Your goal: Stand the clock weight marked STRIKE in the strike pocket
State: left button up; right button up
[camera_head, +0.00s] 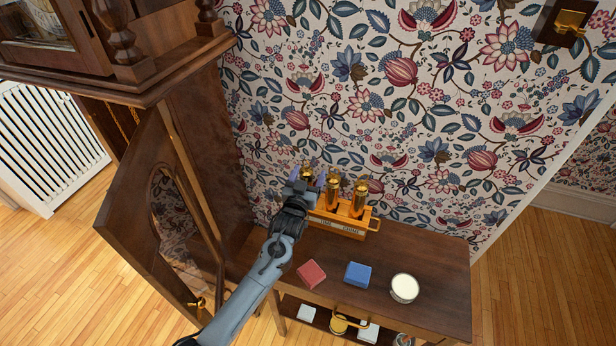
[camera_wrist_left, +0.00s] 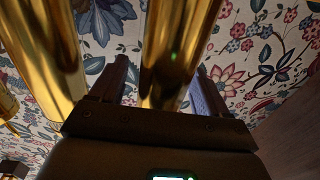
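Three shiny brass weights stand in a wooden rack (camera_head: 323,218) at the back of the side table. They are a left weight (camera_head: 306,170), a middle weight (camera_head: 333,186) and a right weight (camera_head: 358,199). The rack's front label reads TIME and CHIME; its left end is hidden behind my left arm. My left gripper (camera_head: 308,176) is at the left weight, with one finger on each side of it. In the left wrist view a brass weight (camera_wrist_left: 172,55) stands between the fingers; whether they press on it is unclear. No STRIKE marking is readable. My right gripper is out of view.
A tall clock case (camera_head: 205,150) stands left, its door (camera_head: 150,215) open beside my arm. Several items sit on the lower shelf. The table's right side is clear.

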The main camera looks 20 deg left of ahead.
pick_arm(q)
jog(key=shift+s+f, duration=0.2)
jog(key=shift+f, duration=0.25)
jog(key=s+p, duration=0.2)
jog(key=s, duration=0.8)
jog(key=shift+s+d+r, duration=0.3)
jog(key=shift+d, duration=0.1)
